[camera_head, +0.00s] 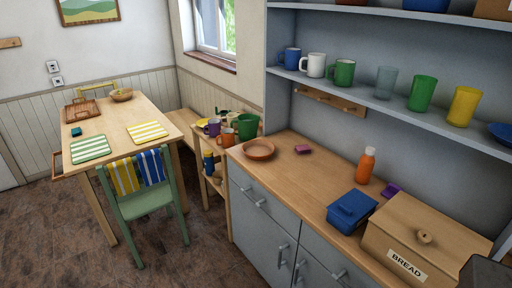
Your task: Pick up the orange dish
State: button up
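The orange dish (258,152) is a shallow, round, brownish-orange bowl. It sits upright on the wooden counter (300,178), at its far left end near the front edge. It looks empty, and nothing covers it.
Farther right stand an orange bottle (366,166), a blue lidded box (351,209) and a wooden bread box (426,236). A shelf (390,103) with cups overhangs the counter. A green chair (146,200) stands left, with open floor before the cabinet.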

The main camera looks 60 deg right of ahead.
aim_at(257, 149)
jog(key=z, duration=0.3)
jog(key=i, duration=1.3)
jog(key=u, duration=0.2)
